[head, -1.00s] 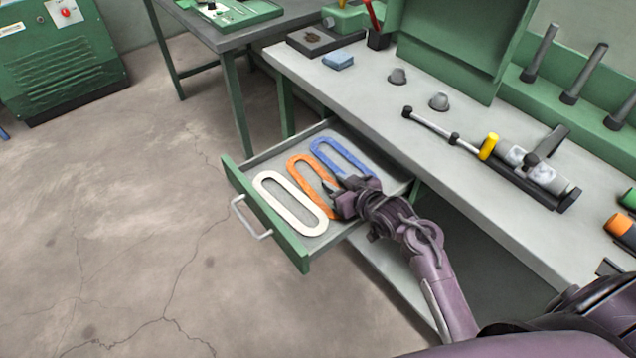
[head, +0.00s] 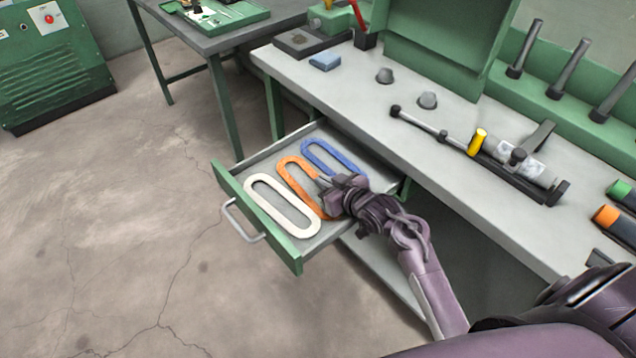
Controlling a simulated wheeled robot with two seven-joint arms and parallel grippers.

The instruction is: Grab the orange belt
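The orange belt (head: 286,165) is a flat oval loop lying in the open drawer (head: 261,164), between a white belt (head: 262,191) and a blue belt (head: 323,147). My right gripper (head: 322,188) is over the near right end of the orange belt and hides part of it. Its fingers point left toward the belt. They are small and partly hidden, so I cannot tell whether they are open or touching the belt. My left gripper is not in view.
The drawer's green front with its metal handle (head: 243,222) sticks out from the workbench (head: 345,90). On the bench are a blue block (head: 325,61), two grey knobs and a tool with a yellow part (head: 477,142). Concrete floor on the left is clear.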

